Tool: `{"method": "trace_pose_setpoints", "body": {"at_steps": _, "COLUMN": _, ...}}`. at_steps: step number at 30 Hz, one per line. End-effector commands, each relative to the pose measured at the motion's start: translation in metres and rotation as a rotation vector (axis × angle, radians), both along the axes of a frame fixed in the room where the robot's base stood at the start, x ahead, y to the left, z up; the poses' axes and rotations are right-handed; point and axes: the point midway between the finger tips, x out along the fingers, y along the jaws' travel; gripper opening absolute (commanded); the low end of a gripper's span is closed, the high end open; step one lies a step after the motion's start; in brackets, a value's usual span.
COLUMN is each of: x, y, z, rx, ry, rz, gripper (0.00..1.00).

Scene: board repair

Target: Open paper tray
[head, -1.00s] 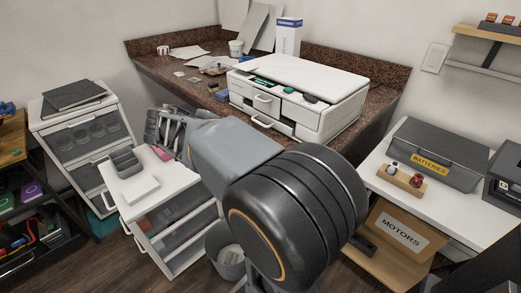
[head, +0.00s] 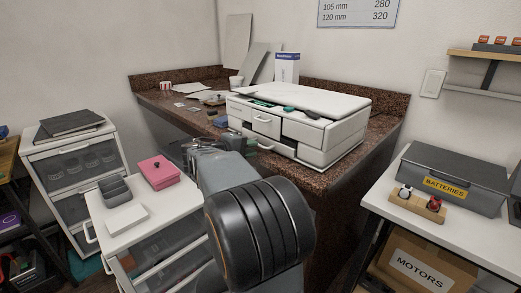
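A white printer-like unit (head: 340,118) stands on the brown speckled counter, its flat lid on top. Its front has an upper drawer with a handle (head: 264,121) and a lower paper tray (head: 283,149) with a handle near its left end. The lower tray's front looks about flush with the body; my arm hides part of the left side below it. My gripper (head: 205,147) is left of the unit, low in front of the counter, mostly behind my own arm. Its fingers are too small and covered to tell whether they are open.
A white drawer cabinet (head: 100,212) holds a pink box (head: 158,172) and a grey organizer (head: 115,188) left of my arm. A white table at right holds a grey batteries case (head: 455,180). Papers and small parts lie on the counter (head: 160,98) left of the unit.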

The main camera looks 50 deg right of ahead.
Motion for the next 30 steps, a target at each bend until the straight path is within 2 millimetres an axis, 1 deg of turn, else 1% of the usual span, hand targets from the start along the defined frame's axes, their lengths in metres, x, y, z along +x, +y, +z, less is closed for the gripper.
{"method": "trace_pose_setpoints", "body": {"at_steps": 1, "x": -0.001, "y": -0.009, "z": -0.004, "rx": 0.000, "ry": 0.001, "rz": -0.003, "gripper": 0.19}}
{"method": "trace_pose_setpoints", "body": {"at_steps": 3, "x": -0.002, "y": -0.019, "z": -0.005, "rx": 0.000, "ry": 0.000, "rz": -0.002, "gripper": 0.19}}
{"method": "trace_pose_setpoints", "body": {"at_steps": 9, "x": -0.003, "y": -0.039, "z": -0.009, "rx": 0.000, "ry": -0.001, "rz": -0.001, "gripper": 0.19}}
{"method": "trace_pose_setpoints", "body": {"at_steps": 15, "x": -0.003, "y": -0.046, "z": -0.010, "rx": 0.000, "ry": 0.000, "rz": 0.001, "gripper": 0.19}}
{"method": "trace_pose_setpoints", "body": {"at_steps": 23, "x": -0.003, "y": -0.047, "z": -0.010, "rx": 0.000, "ry": 0.000, "rz": 0.001, "gripper": 0.19}}
{"method": "trace_pose_setpoints", "body": {"at_steps": 29, "x": -0.003, "y": -0.046, "z": -0.010, "rx": 0.000, "ry": 0.000, "rz": 0.001, "gripper": 0.01}}
{"method": "trace_pose_setpoints", "body": {"at_steps": 30, "x": -0.003, "y": -0.046, "z": -0.010, "rx": 0.000, "ry": 0.000, "rz": 0.001, "gripper": 0.00}}
